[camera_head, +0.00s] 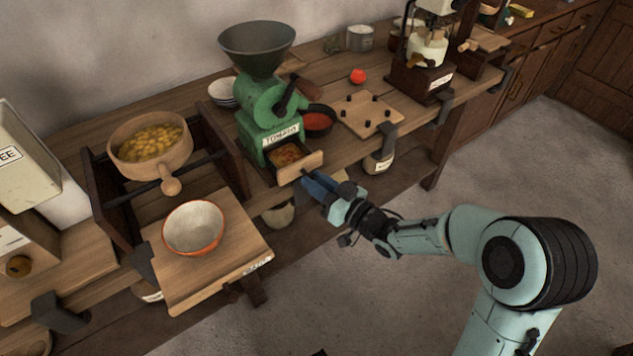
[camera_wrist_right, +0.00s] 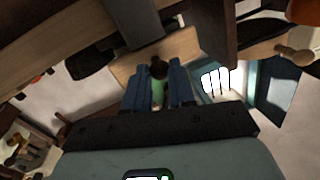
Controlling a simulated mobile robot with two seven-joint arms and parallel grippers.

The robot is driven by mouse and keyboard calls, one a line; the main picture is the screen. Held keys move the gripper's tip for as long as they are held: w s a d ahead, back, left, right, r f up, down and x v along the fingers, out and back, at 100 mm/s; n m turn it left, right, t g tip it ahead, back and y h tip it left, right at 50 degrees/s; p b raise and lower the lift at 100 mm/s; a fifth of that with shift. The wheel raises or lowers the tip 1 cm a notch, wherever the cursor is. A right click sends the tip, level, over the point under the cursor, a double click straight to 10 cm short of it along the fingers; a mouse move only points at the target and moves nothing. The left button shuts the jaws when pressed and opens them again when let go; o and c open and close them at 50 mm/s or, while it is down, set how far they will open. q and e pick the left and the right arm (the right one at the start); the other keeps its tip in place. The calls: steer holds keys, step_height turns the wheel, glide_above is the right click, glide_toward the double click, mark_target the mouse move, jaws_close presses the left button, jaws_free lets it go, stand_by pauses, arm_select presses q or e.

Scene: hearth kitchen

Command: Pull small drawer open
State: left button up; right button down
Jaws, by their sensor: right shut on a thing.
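The small drawer (camera_head: 301,167) has a light wooden front and sits in the base of the green hand mill labelled TOMATO (camera_head: 270,125). It stands partly out, and orange-red contents show inside. My right gripper (camera_head: 309,181) reaches it from the front right, with its blue fingers at the drawer front. In the right wrist view the drawer front (camera_wrist_right: 185,45) lies ahead, and the fingers (camera_wrist_right: 158,78) are shut on its dark round knob (camera_wrist_right: 159,67). My left gripper is not in view.
A wooden strainer of yellow pieces (camera_head: 150,160) and an orange-rimmed bowl (camera_head: 193,228) stand left of the mill. A red-filled dark pan (camera_head: 318,122) and a pegged board (camera_head: 368,113) are to its right. Open floor lies before the bench.

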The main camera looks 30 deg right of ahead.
steer(key=shift+s, duration=0.1)
steer(key=c, duration=0.9)
jaws_free()
steer(key=shift+c, duration=0.2)
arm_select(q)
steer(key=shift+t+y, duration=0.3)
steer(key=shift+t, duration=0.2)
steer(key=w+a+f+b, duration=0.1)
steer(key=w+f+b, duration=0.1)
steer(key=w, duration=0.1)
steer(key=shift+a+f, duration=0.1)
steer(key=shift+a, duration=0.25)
arm_select(e)
steer(key=v, duration=1.3)
steer(key=shift+s, duration=0.15)
